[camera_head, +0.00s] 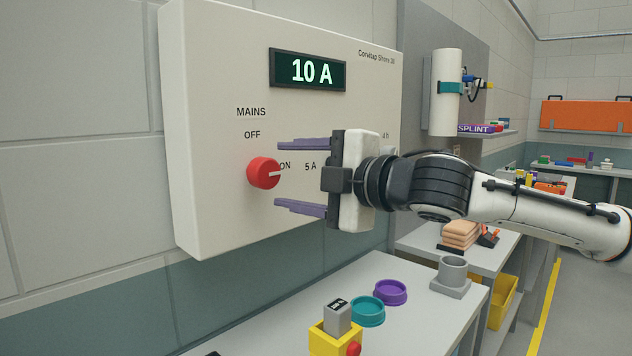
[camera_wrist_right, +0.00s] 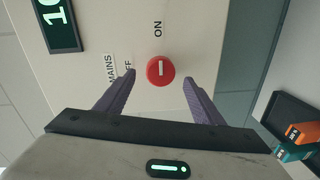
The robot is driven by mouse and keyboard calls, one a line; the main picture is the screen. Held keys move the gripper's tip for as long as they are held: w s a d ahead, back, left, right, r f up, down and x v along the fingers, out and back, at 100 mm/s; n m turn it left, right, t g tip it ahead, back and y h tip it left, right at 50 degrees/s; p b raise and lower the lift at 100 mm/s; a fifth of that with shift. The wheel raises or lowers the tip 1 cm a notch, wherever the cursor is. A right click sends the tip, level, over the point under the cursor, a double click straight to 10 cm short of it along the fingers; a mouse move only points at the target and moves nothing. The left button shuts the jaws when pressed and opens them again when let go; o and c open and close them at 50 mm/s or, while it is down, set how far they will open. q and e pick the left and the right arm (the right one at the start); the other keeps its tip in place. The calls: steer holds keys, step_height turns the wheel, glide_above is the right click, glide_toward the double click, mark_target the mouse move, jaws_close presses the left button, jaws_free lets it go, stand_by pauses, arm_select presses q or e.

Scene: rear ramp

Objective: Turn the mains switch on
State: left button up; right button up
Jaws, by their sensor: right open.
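The mains switch is a round red knob (camera_head: 263,173) on the front of a cream panel (camera_head: 215,60). Its white mark points toward the ON label, with MAINS and OFF printed above it. The knob also shows in the right wrist view (camera_wrist_right: 161,71), its white mark in line with ON. My right gripper (camera_head: 277,174) is open and empty, its purple fingers pointing at the panel. In the wrist view the fingertips (camera_wrist_right: 159,76) are on either side of the knob, apart from it. My left gripper is not in view.
A lit display (camera_head: 307,70) on the panel reads 10 A. My right gripper hides part of the panel's right side. Below stands a bench (camera_head: 420,308) with a teal ring (camera_head: 367,312), a purple ring (camera_head: 390,292), a grey cup (camera_head: 452,272) and a yellow box (camera_head: 333,340).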

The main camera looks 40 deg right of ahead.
steer(key=s+b, duration=0.4)
steer(key=s, duration=0.1)
steer(key=shift+s+d+r+b, duration=0.1)
steer(key=shift+d+r+b, duration=0.1)
steer(key=shift+b, duration=0.15)
stand_by(0.4)
